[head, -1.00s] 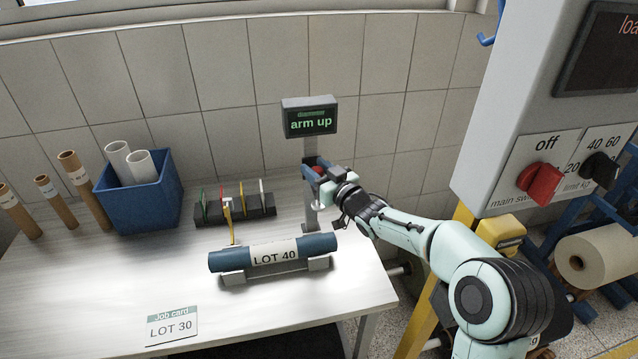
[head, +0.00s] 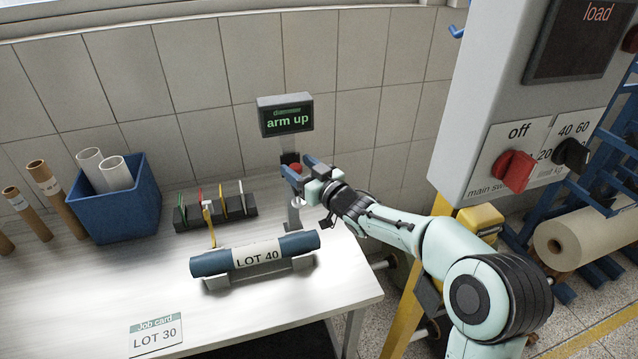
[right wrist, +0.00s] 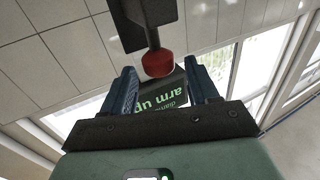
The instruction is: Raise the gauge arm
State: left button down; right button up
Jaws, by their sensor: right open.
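The gauge's red knob (head: 295,168) sits at the post under the small display (head: 286,117), which reads "arm up". In the right wrist view the red knob (right wrist: 157,64) is on a short grey stem from a dark plate. My right gripper (head: 303,170) is at the knob, its blue fingers apart. In the right wrist view the open right gripper (right wrist: 160,82) has a finger on either side of the knob line, with gaps visible; I see no grip on it. My left gripper is not in view.
A blue roll labelled LOT 40 (head: 215,263) lies on a cradle in front of the post. A rack (head: 188,217) with coloured tags, a blue bin (head: 115,207) and a LOT 30 job card (head: 155,337) are on the table. A grey switch cabinet (head: 470,100) stands right.

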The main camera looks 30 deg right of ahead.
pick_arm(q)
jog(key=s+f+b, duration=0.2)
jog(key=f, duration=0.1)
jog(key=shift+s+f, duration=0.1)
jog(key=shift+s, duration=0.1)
pick_arm(e)
jog(key=s+d, duration=0.1)
jog(key=s, duration=1)
jog(key=shift+s+d, duration=0.2)
jog(key=shift+d, duration=0.15)
